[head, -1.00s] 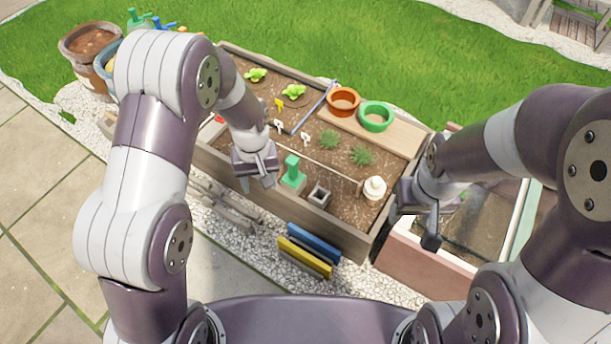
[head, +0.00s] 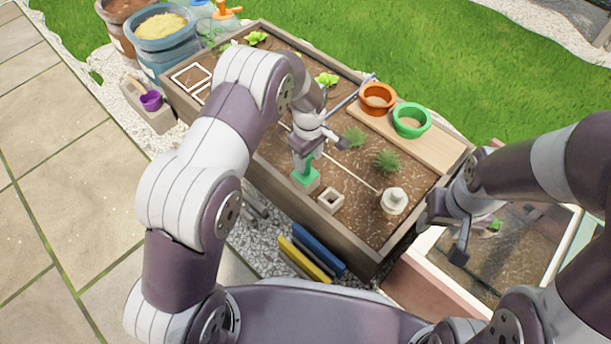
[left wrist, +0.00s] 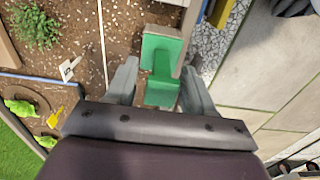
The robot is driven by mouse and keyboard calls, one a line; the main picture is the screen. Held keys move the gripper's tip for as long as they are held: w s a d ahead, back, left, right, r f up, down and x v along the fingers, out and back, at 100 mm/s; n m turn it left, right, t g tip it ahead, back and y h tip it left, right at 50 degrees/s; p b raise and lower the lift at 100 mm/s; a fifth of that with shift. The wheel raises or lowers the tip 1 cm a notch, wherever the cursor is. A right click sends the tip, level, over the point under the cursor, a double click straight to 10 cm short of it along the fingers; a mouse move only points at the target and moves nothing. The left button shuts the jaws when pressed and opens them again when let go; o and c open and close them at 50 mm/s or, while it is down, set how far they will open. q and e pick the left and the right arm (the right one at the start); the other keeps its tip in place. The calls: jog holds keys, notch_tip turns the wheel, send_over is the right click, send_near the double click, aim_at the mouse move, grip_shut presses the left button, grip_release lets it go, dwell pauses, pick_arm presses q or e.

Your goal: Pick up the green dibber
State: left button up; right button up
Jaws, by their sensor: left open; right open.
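The green dibber (head: 308,166) stands upright in a green-topped block (head: 303,181) at the near edge of the planter bed. My left gripper (head: 318,147) is open and hangs right above it, partly hiding its top. In the left wrist view the dibber (left wrist: 164,88) lies between the two open fingers, with the green block (left wrist: 158,46) just beyond. I cannot tell whether the fingers touch it. My right gripper (head: 442,238) is open and empty past the bed's right end.
A small square pot (head: 330,200) and a white lidded pot (head: 394,201) stand right of the dibber. Orange (head: 377,98) and green (head: 411,120) pots sit on a board behind. Blue and yellow panels (head: 312,257) stand before the bed.

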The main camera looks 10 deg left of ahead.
pick_arm(q)
jog(key=f+b, duration=0.2)
jog(key=f, duration=0.1)
jog(key=f+b, duration=0.1)
jog(key=f, duration=0.1)
jog(key=shift+w+a+b, duration=0.1)
jog(key=shift+a+b, duration=0.25)
jog(key=shift+b, duration=0.05)
jog(key=shift+r, duration=0.25)
jog(key=c, duration=0.8)
